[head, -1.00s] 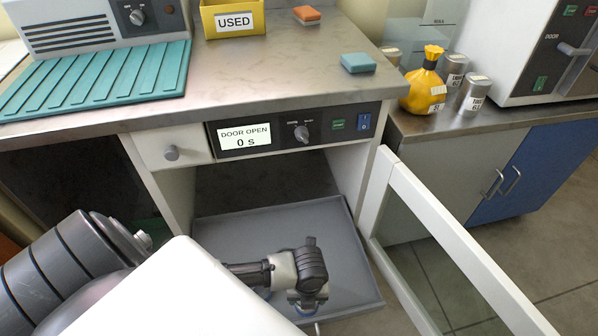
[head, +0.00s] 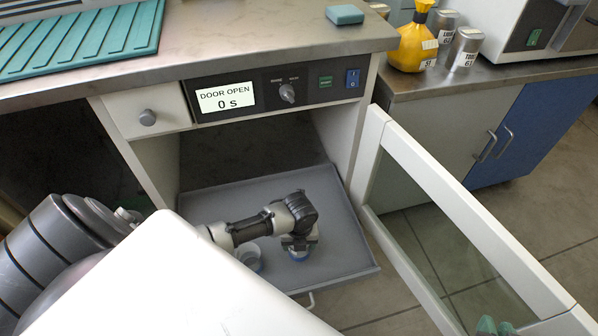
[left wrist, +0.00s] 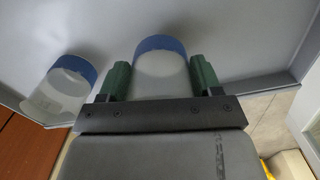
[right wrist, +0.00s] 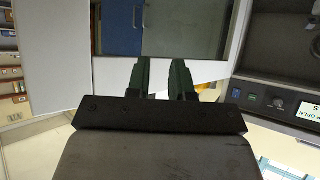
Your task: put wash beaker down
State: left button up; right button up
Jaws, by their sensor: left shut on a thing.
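The white-framed glass door (head: 437,205) stands open on the right. The panel display (head: 226,97) reads DOOR OPEN 0 s. A yellow bottle (head: 411,45) and metal canisters (head: 464,49) stand on the right counter. The tray's right part is bare.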

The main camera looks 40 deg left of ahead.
pick_arm(q)
jog(key=shift+f+b, duration=0.35)
jog(key=shift+f, duration=0.75)
pick_arm(e)
jog(key=shift+w+a+r+t+y, duration=0.2)
jog(key=shift+w+a+r+t, duration=0.1)
jog(key=shift+w+r+t, duration=0.35)
jog(key=shift+w+a+r+t+y, duration=0.25)
jog(key=shift+w+r+t, duration=0.15)
jog(key=shift+r+t, duration=0.4)
pick_arm(q)
jog(key=shift+f, duration=0.1)
jog(key=o, duration=0.9)
jog(key=shift+o, duration=0.2)
pick_arm(e)
jog(key=shift+w+r, duration=0.1)
